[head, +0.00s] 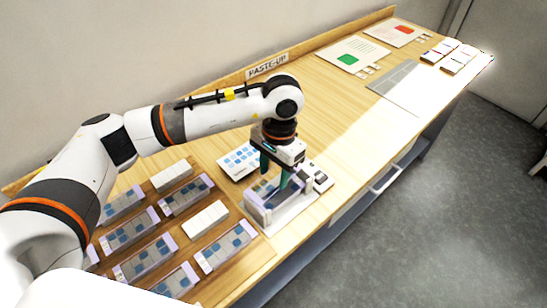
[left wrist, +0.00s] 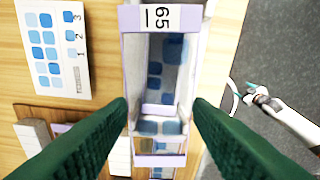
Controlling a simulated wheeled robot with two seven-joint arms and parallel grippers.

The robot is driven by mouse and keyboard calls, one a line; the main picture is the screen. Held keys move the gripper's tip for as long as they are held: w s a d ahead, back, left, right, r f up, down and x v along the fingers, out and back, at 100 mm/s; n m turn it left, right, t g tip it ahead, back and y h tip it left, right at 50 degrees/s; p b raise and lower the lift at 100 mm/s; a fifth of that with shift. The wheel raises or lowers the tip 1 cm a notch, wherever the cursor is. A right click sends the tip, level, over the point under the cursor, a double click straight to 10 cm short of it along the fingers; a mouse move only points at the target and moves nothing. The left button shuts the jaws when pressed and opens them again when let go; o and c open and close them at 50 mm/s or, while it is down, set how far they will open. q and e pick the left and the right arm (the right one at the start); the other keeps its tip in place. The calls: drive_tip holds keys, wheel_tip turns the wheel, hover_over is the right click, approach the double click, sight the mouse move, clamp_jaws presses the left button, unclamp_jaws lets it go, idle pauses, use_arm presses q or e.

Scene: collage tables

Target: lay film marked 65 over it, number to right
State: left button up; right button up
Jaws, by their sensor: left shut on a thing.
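My left gripper (head: 275,195) is shut on the film marked 65 (left wrist: 150,17), a clear piece with lilac edges. In the left wrist view the film lies between the two green fingers, its printed number end at the top. Blue squares show through it. In the head view the film (head: 262,190) is at the white stand (head: 297,215) near the table's front edge; whether it touches what is below, I cannot tell. A small white arm with teal fingertips, seemingly my right gripper (left wrist: 248,93), shows beyond the table edge in the left wrist view; its opening is unclear.
Several other films lie in rows at the left, among them one (head: 140,258) by a white block (head: 205,218). A card with blue squares (head: 240,162) lies behind the gripper. A grey sheet (head: 398,87) and cards with green and red patches lie far right. The middle table is clear.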

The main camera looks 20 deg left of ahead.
sight(279, 193)
use_arm(q)
drive_tip(key=shift+w+d+r+m, duration=0.15)
drive_tip(key=shift+w+d+m, duration=0.35)
drive_tip(key=shift+d, duration=0.15)
drive_tip(key=shift+w+d+f, duration=0.1)
drive_tip(key=shift+w+f, duration=0.05)
drive_tip(key=shift+f, duration=0.5)
drive_tip(key=shift+f+b, duration=0.35)
drive_tip(key=shift+f, duration=0.35)
wheel_tip(279, 193, down, 4)
drive_tip(key=b, duration=0.5)
use_arm(e)
wheel_tip(279, 193, down, 5)
drive_tip(key=shift+w+f, duration=0.15)
use_arm(q)
drive_tip(key=o, duration=1)
